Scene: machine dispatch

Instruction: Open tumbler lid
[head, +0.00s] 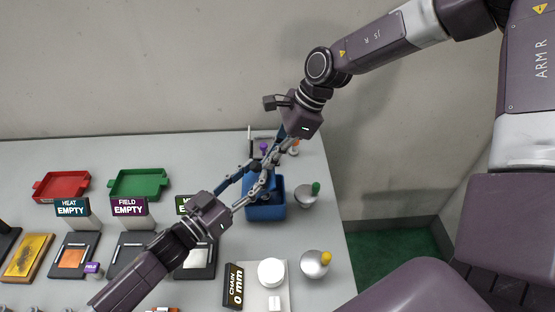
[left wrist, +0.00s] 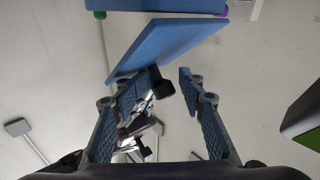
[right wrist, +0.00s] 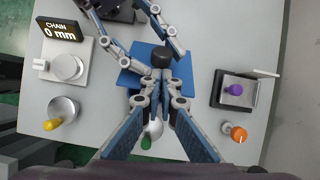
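The tumbler is a blue box (head: 265,212) near the table's right end. Its blue lid (left wrist: 170,45) carries a black knob (right wrist: 161,57) and looks tilted and raised from the box (left wrist: 155,6) in the left wrist view. My right gripper (right wrist: 161,80) comes from behind with its fingertips closed in on the knob. My left gripper (left wrist: 160,85) is open on the near side of the lid, its fingers spread, with the knob and right fingers between or behind them. In the head view the crossing fingers hide much of the lid.
A purple-knobbed dark tray (right wrist: 238,90) and an orange-topped item (right wrist: 236,131) stand behind the box. Green-topped (head: 307,195) and yellow-topped (head: 316,264) silver pots stand to the right. A CHAIN gauge (head: 234,286) is in front. Red (head: 62,186) and green (head: 138,184) trays lie left.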

